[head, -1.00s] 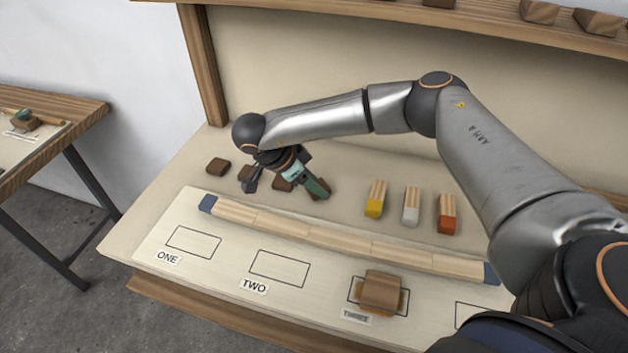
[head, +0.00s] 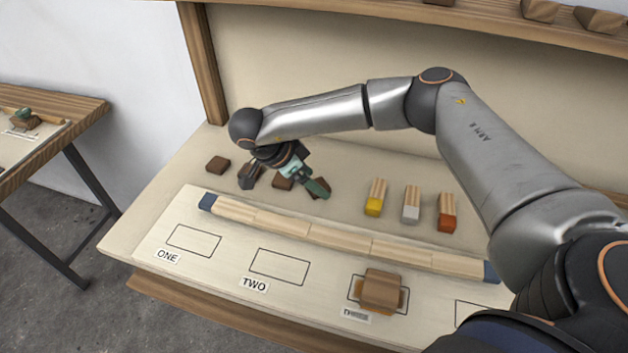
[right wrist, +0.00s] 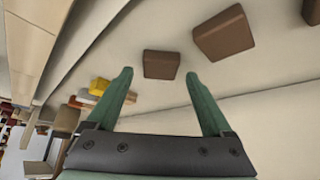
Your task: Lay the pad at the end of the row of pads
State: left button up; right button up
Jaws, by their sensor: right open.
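Several small brown pads stand in a row on the back part of the bench, the leftmost pad (head: 218,165) clear of my arm. Another brown pad (head: 283,182) shows under my right gripper (head: 284,186), and the others there are partly hidden by it. In the right wrist view my right gripper (right wrist: 158,76) is open and empty, its green fingers apart. One brown pad (right wrist: 162,64) lies just beyond and between the fingertips, seemingly untouched. A second pad (right wrist: 224,33) lies to its right. My left gripper is not in view.
A long wooden strip (head: 310,236) with blue ends lies in front of the pads. Yellow (head: 375,198), white (head: 411,205) and orange-ended (head: 446,212) blocks stand to the right. A brown block (head: 381,290) sits on outline THREE. Outlines ONE and TWO are empty.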

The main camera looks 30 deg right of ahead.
jog(key=b+v, duration=0.1)
jog(key=v, duration=1)
jog(key=shift+a+r, duration=0.1)
